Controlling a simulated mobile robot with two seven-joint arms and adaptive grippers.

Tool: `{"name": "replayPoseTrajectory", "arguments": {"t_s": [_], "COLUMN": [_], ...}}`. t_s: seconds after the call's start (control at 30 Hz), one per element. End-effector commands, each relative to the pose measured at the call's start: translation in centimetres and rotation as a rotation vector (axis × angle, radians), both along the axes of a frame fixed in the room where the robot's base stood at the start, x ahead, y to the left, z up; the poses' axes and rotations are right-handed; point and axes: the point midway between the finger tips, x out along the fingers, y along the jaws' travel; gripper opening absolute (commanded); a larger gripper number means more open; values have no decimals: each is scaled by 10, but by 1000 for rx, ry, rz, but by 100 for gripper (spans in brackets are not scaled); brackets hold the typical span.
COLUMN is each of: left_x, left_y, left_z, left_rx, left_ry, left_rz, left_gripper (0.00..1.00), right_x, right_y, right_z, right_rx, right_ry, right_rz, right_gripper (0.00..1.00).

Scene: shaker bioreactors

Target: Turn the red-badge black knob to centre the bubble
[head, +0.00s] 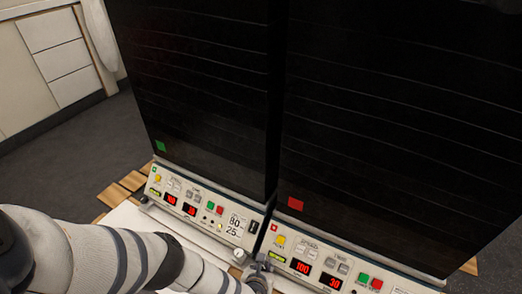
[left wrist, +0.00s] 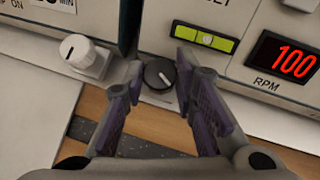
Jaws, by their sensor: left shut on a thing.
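The black knob (left wrist: 160,74) with a white pointer line sits at the lower left corner of the right-hand unit's panel. My left gripper (left wrist: 163,78) has its two fingers on either side of it and is shut on it. In the head view my left gripper (head: 257,270) reaches that corner and largely hides the knob. The bubble level (left wrist: 207,39) is a yellow-green vial just above and right of the knob. Its bubble appears close to the middle. A small red badge (head: 274,227) marks this unit's panel. My right gripper is not in view.
A white knob (left wrist: 84,52) sits close left of my fingers, on the neighbouring unit with a green badge (head: 154,168). A red display (left wrist: 293,58) reads 100 above RPM. Tall black cabinets (head: 385,120) rise behind the panels. Wooden slats (head: 128,183) show at the left.

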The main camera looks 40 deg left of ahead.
Motion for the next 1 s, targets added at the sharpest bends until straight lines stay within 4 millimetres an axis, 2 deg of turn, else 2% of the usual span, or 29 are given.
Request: {"name": "replayPoseTrajectory", "arguments": {"t_s": [0.27, 0.7, 0.73, 0.77, 1.0], "left_x": [-1, 0, 0, 0, 1], "left_y": [1, 1, 1, 1, 0], "left_z": [-1, 0, 0, 0, 0], "left_rx": [2, 3, 3, 3, 2], "left_ry": [2, -1, -1, -1, -1], "left_rz": [62, 69, 69, 69, 67], "left_gripper": [0, 0, 30, 34, 34], "right_x": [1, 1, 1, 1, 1], "right_y": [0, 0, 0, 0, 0], "right_z": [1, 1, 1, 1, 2], "right_rx": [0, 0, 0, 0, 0], "right_ry": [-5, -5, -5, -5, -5], "right_rz": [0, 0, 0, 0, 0], "right_gripper": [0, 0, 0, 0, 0]}}
